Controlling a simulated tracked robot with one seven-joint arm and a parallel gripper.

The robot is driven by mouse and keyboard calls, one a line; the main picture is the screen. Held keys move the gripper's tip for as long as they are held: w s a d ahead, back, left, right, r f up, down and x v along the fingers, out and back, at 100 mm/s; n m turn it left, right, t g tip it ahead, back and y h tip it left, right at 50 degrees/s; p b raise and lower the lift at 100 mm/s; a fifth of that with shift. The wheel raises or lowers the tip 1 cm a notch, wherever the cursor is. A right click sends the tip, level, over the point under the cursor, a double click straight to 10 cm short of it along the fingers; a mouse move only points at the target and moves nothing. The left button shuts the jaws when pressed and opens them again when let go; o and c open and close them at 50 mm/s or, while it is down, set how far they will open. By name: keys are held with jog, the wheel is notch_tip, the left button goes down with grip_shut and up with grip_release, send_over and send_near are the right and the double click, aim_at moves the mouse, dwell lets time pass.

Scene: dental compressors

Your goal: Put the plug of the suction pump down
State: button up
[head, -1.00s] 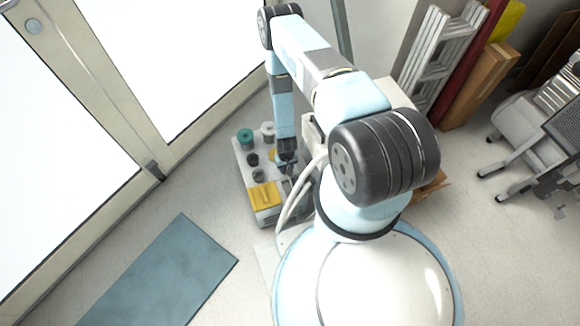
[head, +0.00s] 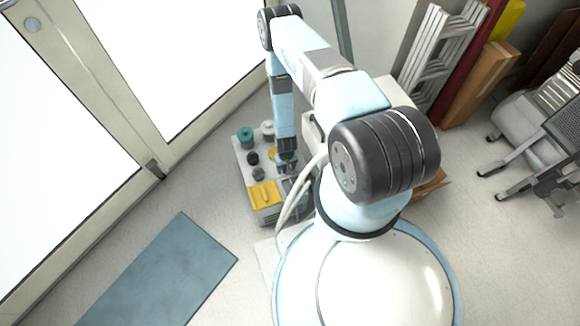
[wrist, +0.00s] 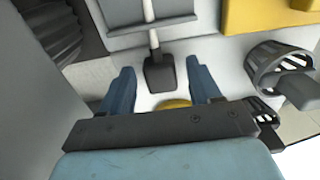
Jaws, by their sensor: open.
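A dark plug (wrist: 159,74) on a pale cord (wrist: 153,35) shows in the wrist view. It lies between the two blue fingers of my gripper (wrist: 160,68), with a gap on each side. The fingers are apart and touch nothing that I can see. In the head view my gripper (head: 287,166) points down at the right side of the grey pump unit (head: 265,213). The plug cannot be made out there. How high the fingertips are above the surface under the plug is hard to tell.
The unit carries a teal-topped part (head: 245,134), several dark knobs and a yellow panel (head: 265,194). In the wrist view a dark slotted cup (wrist: 275,65) stands right of the fingers. A blue mat (head: 165,270) lies on open floor. A ladder (head: 437,55) leans behind.

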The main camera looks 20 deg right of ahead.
aim_at(286, 168)
notch_tip(286, 168, up, 13)
dwell(0.6)
